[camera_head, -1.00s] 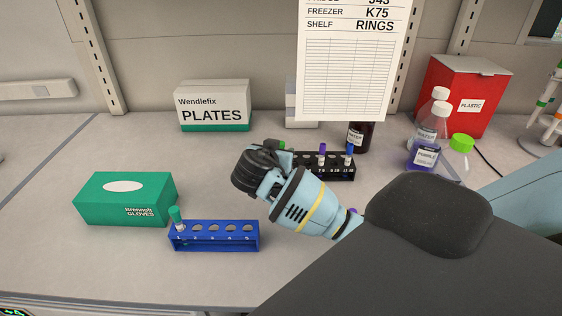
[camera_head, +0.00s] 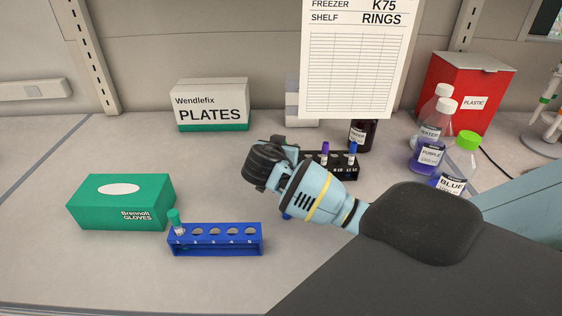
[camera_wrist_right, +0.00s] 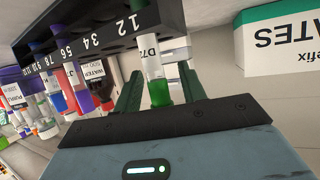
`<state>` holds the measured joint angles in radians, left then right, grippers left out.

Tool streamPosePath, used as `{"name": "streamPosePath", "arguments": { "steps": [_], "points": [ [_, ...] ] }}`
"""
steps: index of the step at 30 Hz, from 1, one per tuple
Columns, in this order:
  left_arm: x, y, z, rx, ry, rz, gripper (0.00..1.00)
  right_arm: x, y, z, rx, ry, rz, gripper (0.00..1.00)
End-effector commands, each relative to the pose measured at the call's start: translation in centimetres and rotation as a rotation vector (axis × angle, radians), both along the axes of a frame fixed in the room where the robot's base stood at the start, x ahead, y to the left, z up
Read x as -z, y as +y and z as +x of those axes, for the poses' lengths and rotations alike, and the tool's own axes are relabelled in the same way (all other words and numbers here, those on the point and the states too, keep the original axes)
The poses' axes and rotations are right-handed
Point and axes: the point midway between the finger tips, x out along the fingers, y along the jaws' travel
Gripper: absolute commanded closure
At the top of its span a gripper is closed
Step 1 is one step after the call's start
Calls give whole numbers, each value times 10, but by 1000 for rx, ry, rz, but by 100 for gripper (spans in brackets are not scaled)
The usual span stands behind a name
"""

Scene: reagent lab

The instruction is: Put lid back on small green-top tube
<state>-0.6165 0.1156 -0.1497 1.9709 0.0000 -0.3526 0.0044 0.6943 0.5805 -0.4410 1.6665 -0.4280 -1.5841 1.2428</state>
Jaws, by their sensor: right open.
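A tube with a green top (camera_wrist_right: 160,92) stands in the black rack (camera_wrist_right: 95,35) at the end numbered 1 and 2, in the right wrist view, which looks upside down. My right gripper (camera_wrist_right: 157,84) is open, with one dark green finger on each side of this tube. In the head view my right gripper (camera_head: 284,150) is at the left end of the black rack (camera_head: 345,170) and hides the tube. Another green-topped tube (camera_head: 175,222) stands in the first slot of the blue rack (camera_head: 215,246). My left gripper is not in view.
A green glove box (camera_head: 120,203) is left of the blue rack. A plates box (camera_head: 212,105) stands behind. Purple (camera_head: 323,150) and blue (camera_head: 352,150) caps show in the black rack. Bottles, including a purple one (camera_head: 428,160), stand right.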

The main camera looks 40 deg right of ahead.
Motion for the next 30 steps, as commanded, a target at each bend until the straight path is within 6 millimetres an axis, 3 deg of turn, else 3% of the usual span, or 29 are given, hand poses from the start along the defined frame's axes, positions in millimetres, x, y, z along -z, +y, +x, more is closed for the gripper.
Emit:
{"name": "streamPosePath", "arguments": {
  "steps": [4, 13, 30],
  "points": [
    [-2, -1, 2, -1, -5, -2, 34, -1, 0, 0, 0, -1, 0, 60],
    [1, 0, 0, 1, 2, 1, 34, 0, 0, 0, 0, 0, 0, 100],
    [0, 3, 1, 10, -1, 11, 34, -6, -2, 1, 0, -2, 0, 100]
  ]
}}
